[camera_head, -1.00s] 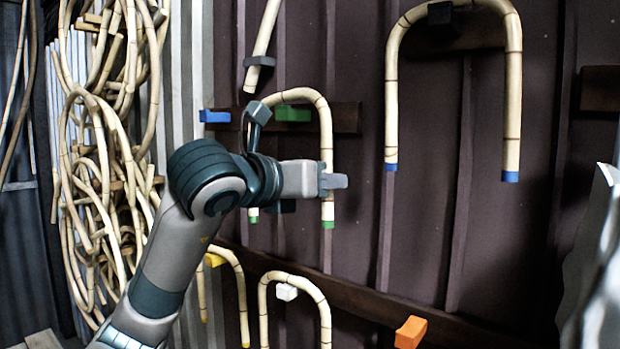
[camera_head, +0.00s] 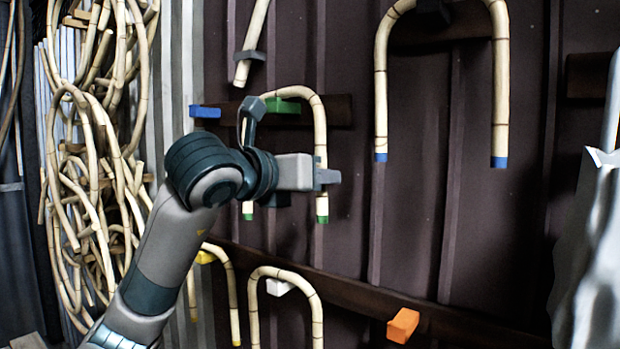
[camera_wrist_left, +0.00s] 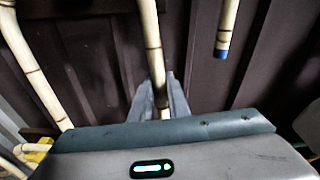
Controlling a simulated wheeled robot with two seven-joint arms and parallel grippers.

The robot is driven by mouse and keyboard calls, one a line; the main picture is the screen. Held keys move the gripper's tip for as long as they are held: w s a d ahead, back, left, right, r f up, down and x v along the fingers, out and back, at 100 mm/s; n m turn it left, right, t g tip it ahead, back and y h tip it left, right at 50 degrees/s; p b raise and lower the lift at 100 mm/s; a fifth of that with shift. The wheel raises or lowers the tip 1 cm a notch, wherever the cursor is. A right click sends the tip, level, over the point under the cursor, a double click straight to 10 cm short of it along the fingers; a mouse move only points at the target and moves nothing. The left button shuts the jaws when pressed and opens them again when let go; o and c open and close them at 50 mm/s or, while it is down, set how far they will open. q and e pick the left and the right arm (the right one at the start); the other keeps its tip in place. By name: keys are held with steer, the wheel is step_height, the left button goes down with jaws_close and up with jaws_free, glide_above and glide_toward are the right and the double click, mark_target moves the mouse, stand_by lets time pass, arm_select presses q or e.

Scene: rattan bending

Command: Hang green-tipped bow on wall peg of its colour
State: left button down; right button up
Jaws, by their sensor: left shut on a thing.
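The green-tipped bow (camera_head: 320,130) is upright, arch up, in front of the wall. Its two green ends point down. My left gripper (camera_head: 326,178) is shut on its right leg, a little above the tip. That leg also shows between the fingers in the left wrist view (camera_wrist_left: 152,45). The green peg (camera_head: 282,106) appears just under the arch; whether the bow touches or rests on it I cannot tell. My left wrist hides part of the bow's left leg. My right gripper is not in view.
A blue-tipped bow (camera_head: 500,90) hangs on a dark peg at upper right. Blue (camera_head: 204,111), yellow (camera_head: 205,257), white (camera_head: 279,287) and orange (camera_head: 403,325) pegs are nearby. A rattan piece (camera_head: 252,38) is above. Rattan coils (camera_head: 95,150) hang at left.

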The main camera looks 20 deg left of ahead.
arm_select(q)
steer(key=c, duration=1.6)
jaws_free()
steer(key=shift+s+a, duration=0.2)
steer(key=shift+s, duration=0.2)
steer(key=b+v, duration=0.4)
steer(key=v, duration=1.2)
steer(key=shift+s+a+r, duration=0.1)
steer(key=shift+s+a, duration=0.05)
steer(key=shift+s, duration=0.15)
